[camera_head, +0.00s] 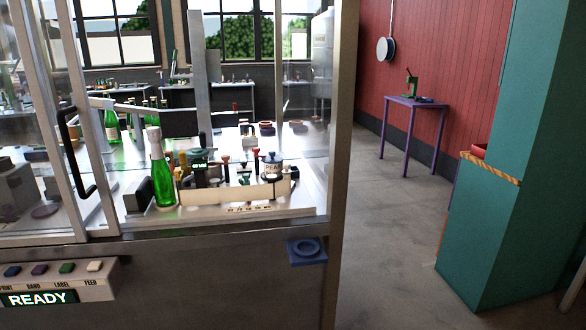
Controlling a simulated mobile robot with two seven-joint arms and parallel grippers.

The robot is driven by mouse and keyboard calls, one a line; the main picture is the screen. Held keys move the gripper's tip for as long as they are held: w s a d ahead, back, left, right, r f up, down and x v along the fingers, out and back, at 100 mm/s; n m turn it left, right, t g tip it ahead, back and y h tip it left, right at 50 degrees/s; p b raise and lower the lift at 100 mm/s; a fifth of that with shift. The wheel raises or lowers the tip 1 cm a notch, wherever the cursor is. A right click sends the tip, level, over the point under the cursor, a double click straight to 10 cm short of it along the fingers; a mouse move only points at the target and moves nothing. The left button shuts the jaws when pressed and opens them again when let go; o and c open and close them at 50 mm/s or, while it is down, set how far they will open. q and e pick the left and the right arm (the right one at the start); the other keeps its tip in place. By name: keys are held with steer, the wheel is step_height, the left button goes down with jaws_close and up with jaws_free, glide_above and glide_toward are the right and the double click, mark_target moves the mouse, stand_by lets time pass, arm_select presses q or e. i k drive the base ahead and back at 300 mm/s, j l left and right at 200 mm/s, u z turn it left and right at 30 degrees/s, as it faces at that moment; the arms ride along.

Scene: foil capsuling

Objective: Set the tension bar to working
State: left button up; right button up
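A steel-framed machine with clear panels fills the left and middle of the head view. A pale metal bar (140,109) runs across its inside, but I cannot tell whether it is the tension bar or what setting it has. A green bottle (163,178) with a white top stands upright inside, beside a dark block (138,194). The front control panel (98,288) has several coloured buttons, and its display (38,299) reads READY. Neither of my grippers is in view.
A cream-fronted holder (232,195) with several small coloured tools stands right of the bottle. A black door handle (77,150) is at the left. A blue bracket (306,250) juts from the machine's front. Open floor (390,240) lies between the machine and a teal cabinet (510,210).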

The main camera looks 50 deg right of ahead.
mark_target(287, 172)
steer(key=z, duration=1.5)
steer(key=i+j+z, duration=0.1)
steer(key=j, duration=0.35)
steer(key=i+j, duration=0.2)
steer(key=j, duration=0.25)
steer(key=i+j+z, duration=0.15)
steer(key=j, duration=0.25)
steer(key=i+j+z, duration=0.1)
steer(key=j, duration=0.35)
steer(key=i+j, duration=0.1)
steer(key=j, duration=0.4)
steer(key=z, duration=0.05)
